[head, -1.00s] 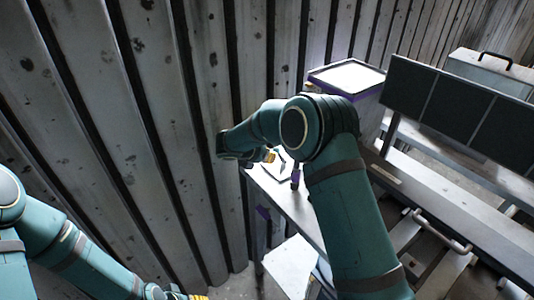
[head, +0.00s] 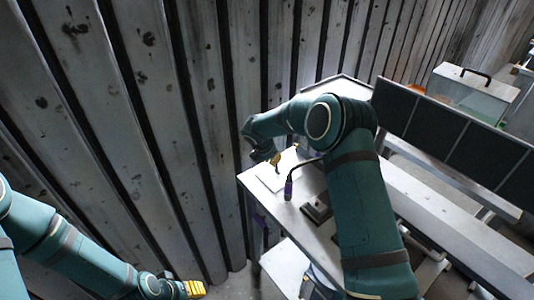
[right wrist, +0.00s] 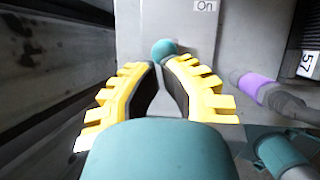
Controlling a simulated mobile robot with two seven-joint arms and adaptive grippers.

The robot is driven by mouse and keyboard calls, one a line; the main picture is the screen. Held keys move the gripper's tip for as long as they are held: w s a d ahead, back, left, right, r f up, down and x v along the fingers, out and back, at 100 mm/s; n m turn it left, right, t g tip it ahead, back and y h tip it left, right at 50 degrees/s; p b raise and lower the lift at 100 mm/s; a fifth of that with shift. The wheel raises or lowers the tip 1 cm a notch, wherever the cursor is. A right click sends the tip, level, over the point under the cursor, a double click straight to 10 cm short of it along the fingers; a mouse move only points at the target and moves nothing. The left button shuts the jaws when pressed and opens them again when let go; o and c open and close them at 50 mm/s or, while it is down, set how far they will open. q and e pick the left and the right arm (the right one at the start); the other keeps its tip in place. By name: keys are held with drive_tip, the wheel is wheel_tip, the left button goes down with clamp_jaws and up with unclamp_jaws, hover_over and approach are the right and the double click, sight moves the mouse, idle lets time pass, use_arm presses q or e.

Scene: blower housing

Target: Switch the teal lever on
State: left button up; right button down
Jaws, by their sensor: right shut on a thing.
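In the right wrist view the teal lever shows as a round teal knob (right wrist: 163,50) on a pale grey panel. A small label reading "On" (right wrist: 205,5) lies beyond it. My right gripper (right wrist: 167,65) has its yellow fingers shut on the knob at their tips. The lever's stem and base are hidden. In the head view my right gripper (head: 275,159) is low over the far left part of the table, and the lever cannot be made out there. My left gripper (head: 193,288) is at the bottom, away from the table; its finger gap cannot be seen.
A purple-banded dark handle (head: 288,188) stands on the white table (head: 300,222), right of my right gripper. It also shows in the wrist view (right wrist: 262,90). A corrugated wall (head: 160,130) rises close on the left. Dark panels (head: 440,125) and a case (head: 470,95) are at right.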

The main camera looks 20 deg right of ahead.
drive_tip(key=shift+w+d+r+g+y+p, duration=0.1)
drive_tip(key=shift+d+r+g+y+p, duration=0.05)
drive_tip(key=shift+d+y+p, duration=0.2)
drive_tip(key=shift+w+d+r+g+y+p, duration=0.1)
drive_tip(key=shift+d+g+y+p, duration=0.05)
drive_tip(key=shift+d+y+p, duration=0.15)
drive_tip(key=shift+w+d, duration=0.1)
drive_tip(key=shift+d, duration=0.1)
use_arm(q)
drive_tip(key=shift+d+r, duration=0.1)
drive_tip(key=shift+r, duration=1.25)
use_arm(e)
drive_tip(key=shift+w+d, duration=0.2)
drive_tip(key=shift+d, duration=0.35)
drive_tip(key=shift+w+d, duration=0.2)
drive_tip(key=shift+d, duration=0.3)
